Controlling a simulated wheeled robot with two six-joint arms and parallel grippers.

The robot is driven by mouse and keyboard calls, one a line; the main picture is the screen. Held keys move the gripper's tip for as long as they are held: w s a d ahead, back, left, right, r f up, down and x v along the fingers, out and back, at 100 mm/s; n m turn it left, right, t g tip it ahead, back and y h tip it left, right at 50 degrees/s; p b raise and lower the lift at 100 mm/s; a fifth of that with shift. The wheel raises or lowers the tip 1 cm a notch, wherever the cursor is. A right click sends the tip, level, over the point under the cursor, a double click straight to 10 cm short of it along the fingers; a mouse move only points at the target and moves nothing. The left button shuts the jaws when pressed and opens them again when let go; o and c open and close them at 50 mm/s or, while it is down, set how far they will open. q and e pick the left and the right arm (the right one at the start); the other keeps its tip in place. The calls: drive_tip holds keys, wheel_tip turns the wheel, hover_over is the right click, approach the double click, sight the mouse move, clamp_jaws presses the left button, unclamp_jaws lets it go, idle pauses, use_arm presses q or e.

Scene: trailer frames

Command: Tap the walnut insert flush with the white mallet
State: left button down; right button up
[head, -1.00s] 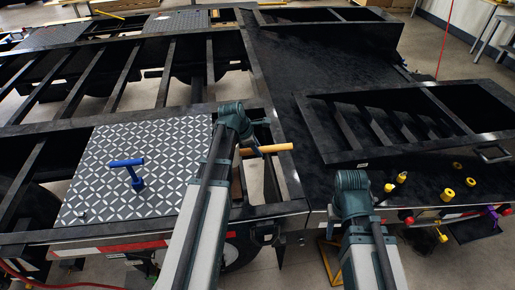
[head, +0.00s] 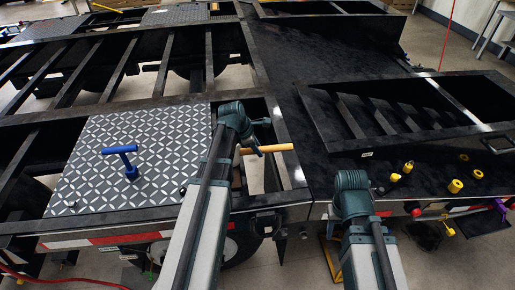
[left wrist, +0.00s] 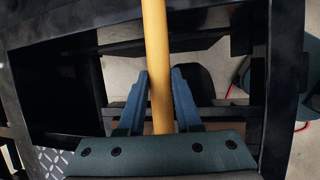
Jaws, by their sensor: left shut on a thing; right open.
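My left gripper (head: 256,150) is shut on a light wooden rod (head: 279,148) over an opening in the black frame. In the left wrist view the rod (left wrist: 156,60) runs between the two blue fingers (left wrist: 159,100). No mallet head shows on the rod, so I cannot tell whether it is the mallet's handle. I see no white mallet head and cannot make out a walnut insert. My right gripper (head: 381,189) is open, small and partly hidden by its wrist, near the yellow pieces at the deck's front edge.
A patterned metal plate (head: 88,180) with a blue T-handle (head: 121,150) lies left of my left arm. A slatted black ramp frame (head: 400,118) lies on the dark deck (head: 290,70) at the right.

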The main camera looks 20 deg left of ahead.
use_arm(q)
drive_tip(key=shift+r+p, duration=2.5)
drive_tip(key=shift+r, duration=0.2)
drive_tip(key=shift+r+p, duration=0.3)
drive_tip(key=shift+r, duration=0.05)
drive_tip(key=shift+f, duration=0.15)
wheel_tip(320, 180, down, 6)
drive_tip(key=b, duration=0.6)
drive_tip(key=shift+f+b, duration=0.2)
drive_tip(key=shift+b, duration=0.15)
wheel_tip(320, 180, up, 6)
drive_tip(key=p, duration=0.6)
